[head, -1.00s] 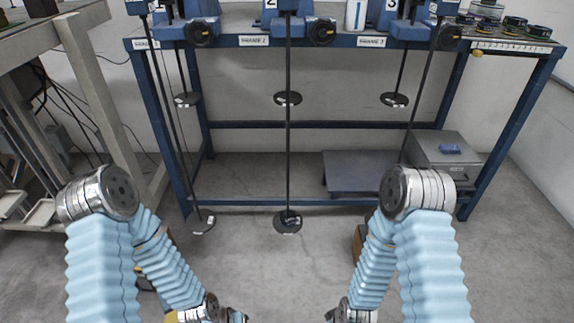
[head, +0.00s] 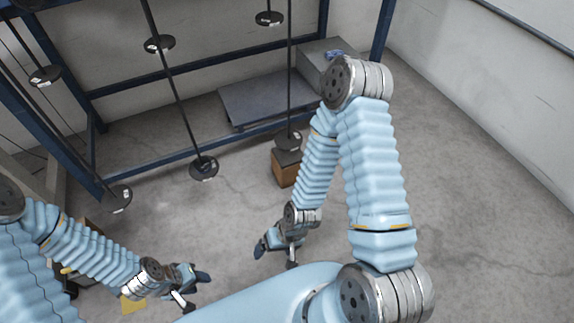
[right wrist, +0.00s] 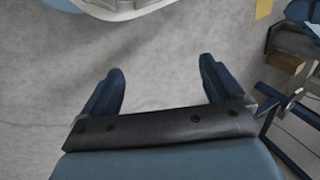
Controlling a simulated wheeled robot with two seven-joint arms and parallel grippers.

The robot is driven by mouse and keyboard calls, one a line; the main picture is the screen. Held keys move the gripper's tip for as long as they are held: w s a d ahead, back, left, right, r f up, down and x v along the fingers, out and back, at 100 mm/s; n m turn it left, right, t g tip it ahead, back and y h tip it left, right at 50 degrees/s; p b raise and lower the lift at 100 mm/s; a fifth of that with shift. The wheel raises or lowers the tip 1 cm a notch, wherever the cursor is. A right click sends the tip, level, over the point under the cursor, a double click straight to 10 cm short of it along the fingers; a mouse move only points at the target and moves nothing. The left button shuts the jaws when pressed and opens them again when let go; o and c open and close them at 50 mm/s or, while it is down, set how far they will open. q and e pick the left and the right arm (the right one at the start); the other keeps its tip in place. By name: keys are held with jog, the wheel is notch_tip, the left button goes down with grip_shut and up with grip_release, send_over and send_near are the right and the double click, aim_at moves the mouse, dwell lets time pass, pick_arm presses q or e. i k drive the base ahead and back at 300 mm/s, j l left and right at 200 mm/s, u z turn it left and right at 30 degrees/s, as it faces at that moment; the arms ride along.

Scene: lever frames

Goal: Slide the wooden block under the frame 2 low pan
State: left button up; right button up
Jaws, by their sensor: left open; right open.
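A brown wooden block (head: 286,172) with a dark top stands on the floor, right of the frame 2 low pan. The frame 3 low pan (head: 288,140) overlaps its top in the picture; I cannot tell whether they touch. The frame 2 low pan (head: 203,168), a black disc on a long rod, hangs low, with bare floor around it in the picture. My right gripper (head: 276,256) is open, nearer me than the block; in the right wrist view its fingers (right wrist: 162,70) are apart with only floor between them. My left gripper (head: 194,290) is open and empty at the lower left.
The frame 1 low pan (head: 117,198) hangs at the left. Higher pans (head: 159,44) hang behind. A grey platform (head: 255,100) and a grey box (head: 316,58) stand at the back. A yellow sheet (head: 133,304) lies near my left gripper. The floor at the right is clear.

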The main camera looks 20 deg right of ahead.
aim_at(285, 164)
jog(key=i+l+u, duration=0.15)
jog(key=l, duration=0.75)
jog(key=i+l+u, duration=0.2)
jog(key=l, duration=0.8)
jog(key=i+l+u, duration=0.15)
jog(key=l, duration=0.8)
jog(key=l+u, duration=0.15)
jog(key=l, duration=0.8)
jog(key=i, duration=0.05)
